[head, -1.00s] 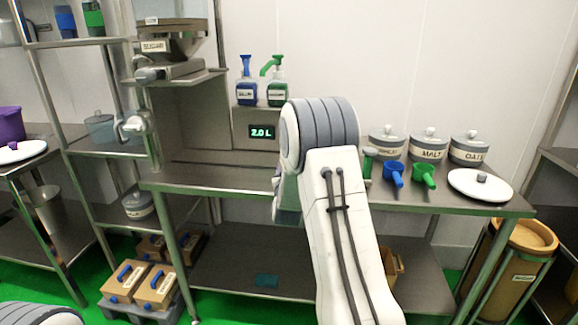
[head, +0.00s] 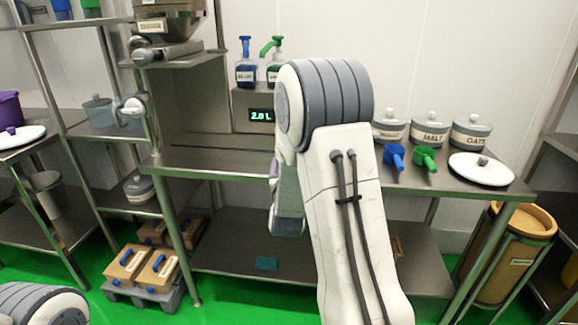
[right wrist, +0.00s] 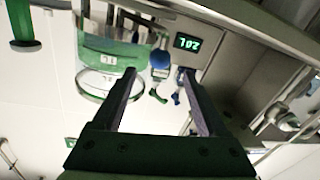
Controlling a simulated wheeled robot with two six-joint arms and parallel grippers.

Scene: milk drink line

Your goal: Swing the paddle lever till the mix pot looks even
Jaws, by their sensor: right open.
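My right gripper (right wrist: 158,100) is open in the right wrist view, with nothing seen between its two fingers. A clear round vessel with green parts (right wrist: 108,52) shows behind and beside the left finger; it may be the mix pot, but I cannot tell for sure. A green-handled thing (right wrist: 24,25) hangs in the upper left corner of that view; I cannot tell whether it is the paddle lever. In the head view my right arm covers the middle of the bench and hides its gripper. My left gripper is not in view.
The steel bench (head: 215,158) has a clear stretch left of my arm. A display (head: 261,115) reads 2.0 L below blue (head: 246,72) and green (head: 273,73) pump bottles. Blue (head: 395,156) and green (head: 425,158) scoops, lidded jars (head: 430,130) and a white lid (head: 480,168) stand right.

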